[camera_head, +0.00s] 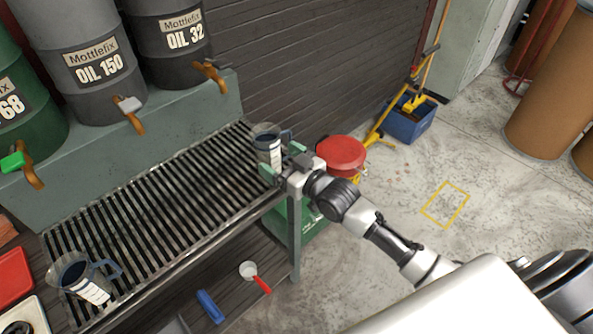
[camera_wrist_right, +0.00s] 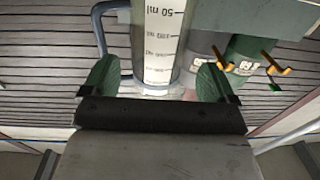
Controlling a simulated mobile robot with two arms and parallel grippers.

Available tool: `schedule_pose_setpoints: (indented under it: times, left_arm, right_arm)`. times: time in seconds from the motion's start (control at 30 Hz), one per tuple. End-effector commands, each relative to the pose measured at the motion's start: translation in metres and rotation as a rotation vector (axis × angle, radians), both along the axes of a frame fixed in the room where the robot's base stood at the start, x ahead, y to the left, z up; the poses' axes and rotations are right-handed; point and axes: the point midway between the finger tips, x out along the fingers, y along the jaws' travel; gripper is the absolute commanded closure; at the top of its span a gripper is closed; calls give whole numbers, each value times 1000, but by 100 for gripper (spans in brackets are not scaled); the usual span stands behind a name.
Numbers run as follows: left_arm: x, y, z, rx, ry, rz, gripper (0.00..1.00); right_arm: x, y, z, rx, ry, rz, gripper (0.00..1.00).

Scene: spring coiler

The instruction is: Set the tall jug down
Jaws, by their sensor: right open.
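A clear jug with a white scale, dark contents and a blue-grey handle, which I take for the tall jug (camera_head: 264,137), stands upright at the right end of the slatted rack (camera_head: 170,190). My right gripper (camera_head: 283,164) is open at the jug's near side. In the right wrist view, the jug (camera_wrist_right: 160,45) with its printed scale is between the open green fingers of the gripper (camera_wrist_right: 156,82), with gaps at both sides. The jug's foot is partly hidden by the gripper. My left gripper is not in view.
A second jug (camera_head: 72,276) stands at the rack's left end. Oil drums (camera_head: 90,55) with taps (camera_head: 130,112) are behind the rack. A red-lidded bin (camera_head: 341,154) is just right of the gripper. A blue brush (camera_head: 210,306) and red-handled scoop (camera_head: 254,275) lie on the lower shelf.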

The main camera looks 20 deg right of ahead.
Motion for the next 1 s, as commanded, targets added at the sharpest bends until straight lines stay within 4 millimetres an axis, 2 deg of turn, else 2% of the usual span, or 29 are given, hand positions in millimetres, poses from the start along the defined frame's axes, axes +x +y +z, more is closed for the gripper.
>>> schedule_pose_setpoints:
  times: [0.1, 0.3, 0.63, 0.73, 0.77, 0.87, 0.97, 1.0]
  left_arm:
    - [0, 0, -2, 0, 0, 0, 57]
    - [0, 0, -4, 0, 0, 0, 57]
    - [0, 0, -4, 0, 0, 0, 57]
    - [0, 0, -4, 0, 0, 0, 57]
    - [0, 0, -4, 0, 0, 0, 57]
    - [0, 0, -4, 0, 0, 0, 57]
    - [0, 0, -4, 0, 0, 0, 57]
    - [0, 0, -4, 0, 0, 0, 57]
  right_arm:
    - [-24, -10, -2, -2, 2, 0, 12]
    - [-48, -21, -1, -2, 0, 0, 12]
    - [-55, -23, 0, -1, -1, -1, 12]
    - [-53, -27, -13, -8, 24, -15, 12]
    - [-52, -30, -23, -14, 43, -27, 12]
    - [-53, -45, -82, -50, 155, -88, 12]
    - [-70, -64, -171, -110, 328, -163, 12]
    - [-84, -71, -210, -136, 407, -190, 12]
